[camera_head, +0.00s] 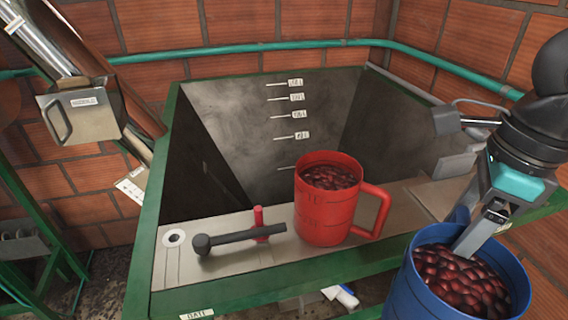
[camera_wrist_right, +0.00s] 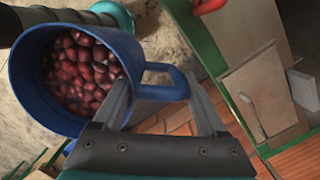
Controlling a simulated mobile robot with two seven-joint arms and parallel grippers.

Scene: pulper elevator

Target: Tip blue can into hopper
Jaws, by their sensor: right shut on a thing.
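The blue can (camera_head: 402,292), full of dark red beans (camera_head: 462,280), is at the lower right of the head view, outside the hopper's green front rim. It looks about upright there. My right gripper (camera_head: 478,228) is shut on the blue can's handle, which shows between the fingers (camera_wrist_right: 157,88) in the right wrist view. The blue can also fills the left of that view (camera_wrist_right: 30,85), beans inside. The hopper (camera_head: 225,130) is a dark steel bin with a green rim and level marks on its back wall. Its visible inside looks empty. My left gripper is not in view.
A red can (camera_head: 322,215) of beans stands on the hopper's front ledge, left of the blue can. A black-handled lever (camera_head: 240,238) lies left of it. A metal box with a handle (camera_head: 82,112) hangs at left. A teal pipe (camera_head: 440,72) runs along the brick wall.

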